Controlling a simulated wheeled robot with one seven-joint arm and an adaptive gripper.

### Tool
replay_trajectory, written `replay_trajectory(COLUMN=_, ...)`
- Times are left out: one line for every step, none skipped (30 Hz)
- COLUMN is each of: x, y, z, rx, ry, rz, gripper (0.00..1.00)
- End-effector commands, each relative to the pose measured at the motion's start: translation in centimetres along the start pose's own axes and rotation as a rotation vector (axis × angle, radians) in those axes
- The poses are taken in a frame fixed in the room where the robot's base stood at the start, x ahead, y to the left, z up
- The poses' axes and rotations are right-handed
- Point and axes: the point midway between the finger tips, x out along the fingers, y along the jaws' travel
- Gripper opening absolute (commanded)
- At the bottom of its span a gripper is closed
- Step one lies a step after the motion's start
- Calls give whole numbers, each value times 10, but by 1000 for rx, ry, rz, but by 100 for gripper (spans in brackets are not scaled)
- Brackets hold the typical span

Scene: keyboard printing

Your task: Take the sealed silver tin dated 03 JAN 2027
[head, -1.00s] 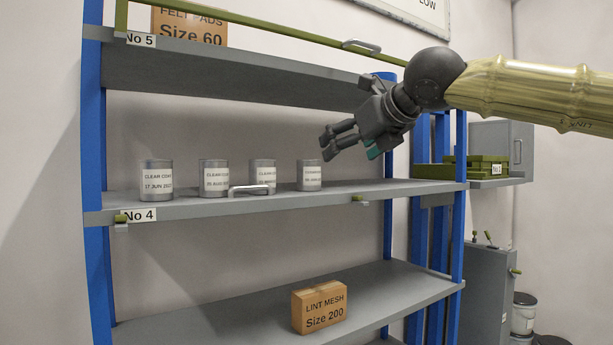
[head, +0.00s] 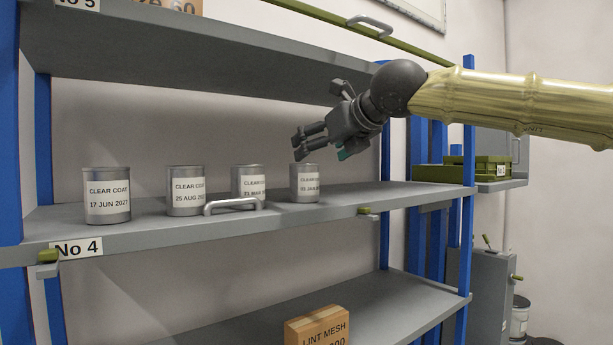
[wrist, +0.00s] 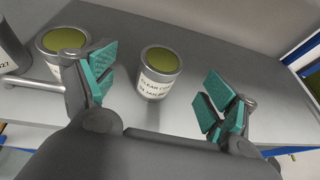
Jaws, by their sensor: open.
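The silver tin at the right end of the row (head: 304,184) stands upright on the No 4 shelf. Its label is small; it seems to read 03 JAN, with the year unclear. In the wrist view this tin (wrist: 160,84) shows an olive top inside a silver rim, and its label reads CLEAR COAT. My gripper (head: 318,148) is open and empty, above and close to this tin. In the wrist view my gripper (wrist: 158,80) has its teal pads spread to either side of the tin, with gaps on both sides. Whether it is sealed I cannot tell.
Three similar tins stand to the left: 17 JUN 2027 (head: 107,198), 25 AUG (head: 186,193) and one apparently 21 MAR (head: 248,183). A silver bar handle (head: 233,205) is on the shelf's front edge. The No 5 shelf (head: 200,55) hangs above. The shelf right of the end tin is clear.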

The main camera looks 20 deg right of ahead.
Motion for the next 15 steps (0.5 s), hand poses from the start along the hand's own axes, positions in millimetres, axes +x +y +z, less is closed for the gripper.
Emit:
replay_trajectory(x=11, y=-2, z=-2, rx=2, ry=9, rz=0, gripper=85)
replay_trajectory(x=15, y=-2, z=-3, rx=2, ry=10, rz=1, gripper=85)
replay_trajectory(x=18, y=-1, z=-3, rx=1, ry=11, rz=2, gripper=85)
replay_trajectory(x=20, y=-1, z=-3, rx=1, ry=11, rz=2, gripper=85)
replay_trajectory(x=21, y=-1, z=-3, rx=1, ry=11, rz=3, gripper=85)
replay_trajectory(x=24, y=-1, z=-3, rx=1, ry=12, rz=2, gripper=85)
replay_trajectory(x=26, y=-1, z=-3, rx=0, ry=12, rz=2, gripper=85)
replay_trajectory(x=29, y=-2, z=-2, rx=0, ry=12, rz=1, gripper=85)
replay_trajectory(x=32, y=-2, z=-3, rx=1, ry=12, rz=2, gripper=85)
replay_trajectory(x=36, y=-2, z=-3, rx=1, ry=11, rz=2, gripper=85)
replay_trajectory(x=40, y=-3, z=-3, rx=0, ry=11, rz=1, gripper=85)
replay_trajectory(x=45, y=-3, z=-4, rx=1, ry=11, rz=1, gripper=85)
replay_trajectory(x=50, y=-3, z=-5, rx=1, ry=11, rz=2, gripper=85)
replay_trajectory(x=54, y=-3, z=-6, rx=1, ry=11, rz=2, gripper=85)
replay_trajectory(x=59, y=-3, z=-6, rx=0, ry=11, rz=2, gripper=85)
